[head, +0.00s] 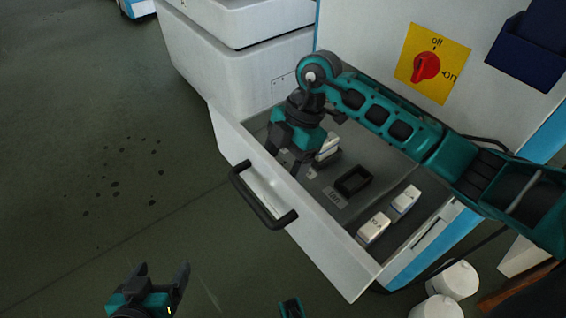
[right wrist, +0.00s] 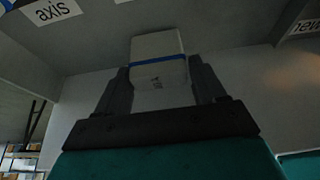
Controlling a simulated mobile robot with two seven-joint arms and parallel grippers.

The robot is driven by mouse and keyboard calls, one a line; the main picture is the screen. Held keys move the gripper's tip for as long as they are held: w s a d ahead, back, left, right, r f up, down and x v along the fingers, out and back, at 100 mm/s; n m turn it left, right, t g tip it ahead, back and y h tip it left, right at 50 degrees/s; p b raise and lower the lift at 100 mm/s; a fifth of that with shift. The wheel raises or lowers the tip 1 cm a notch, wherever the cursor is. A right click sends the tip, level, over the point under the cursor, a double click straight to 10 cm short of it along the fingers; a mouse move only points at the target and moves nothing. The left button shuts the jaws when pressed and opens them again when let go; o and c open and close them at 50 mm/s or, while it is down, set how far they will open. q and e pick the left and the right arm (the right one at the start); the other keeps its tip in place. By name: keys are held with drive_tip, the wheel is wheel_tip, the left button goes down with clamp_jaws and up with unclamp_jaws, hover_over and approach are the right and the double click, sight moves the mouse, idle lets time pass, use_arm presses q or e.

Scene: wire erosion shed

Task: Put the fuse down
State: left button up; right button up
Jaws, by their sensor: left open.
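My right arm comes in from the right in the head view and reaches down into an open drawer (head: 330,262). My right gripper (head: 287,164) is inside it, near the drawer's left front part. In the right wrist view a white fuse (right wrist: 160,82) with a blue band and small print sits between the two fingers, which press close on both sides. In the head view this fuse is mostly hidden by the gripper, and whether it touches the drawer floor cannot be told. My left gripper (head: 150,287) is open and empty over the floor at the bottom.
An empty black holder (head: 353,181) is in the drawer, with a white block (head: 328,144) behind. Two white blocks (head: 374,228) (head: 405,198) lie at the right. A red switch (head: 426,67) is on the cabinet. White cylinders (head: 457,280) stand lower right. The left floor is clear.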

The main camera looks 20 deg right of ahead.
drive_tip(key=o, duration=0.3)
drive_tip(key=p+v, duration=0.2)
drive_tip(key=v, duration=0.5)
drive_tip(key=shift+d+r, duration=0.1)
drive_tip(key=shift+r, duration=0.3)
